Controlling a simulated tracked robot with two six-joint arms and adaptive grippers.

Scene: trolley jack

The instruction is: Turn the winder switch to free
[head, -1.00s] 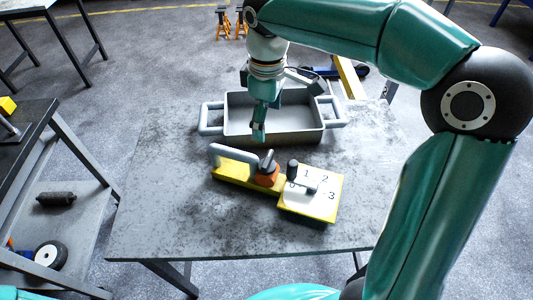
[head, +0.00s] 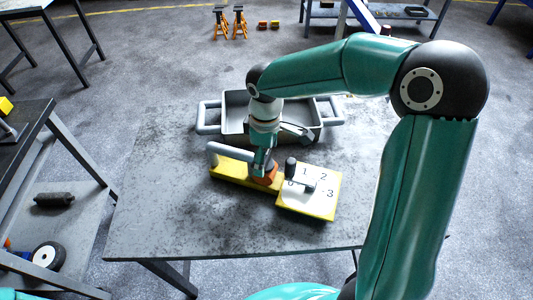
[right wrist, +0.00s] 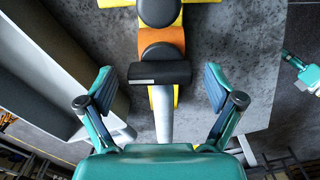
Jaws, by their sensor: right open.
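A yellow base (head: 230,171) lies on the grey table, with a raised grey bar handle (head: 224,150) at its left end. Beside the handle is an orange round part (head: 266,178), which carries a black lever bar (right wrist: 160,73). I take this for the winder switch. At the right end is a pale plate (head: 318,201) with numbers and a black knob (head: 291,165). My right gripper (head: 264,168) is low over the orange part and partly hides it. In the right wrist view its open fingers (right wrist: 160,92) stand either side of the bar, apart from it.
A grey tray (head: 234,121) with side handles stands behind the base, close to my right arm. The table's front and left are bare. A dark bench with a shelf (head: 70,224) stands at the left. Orange stands (head: 229,24) are on the far floor.

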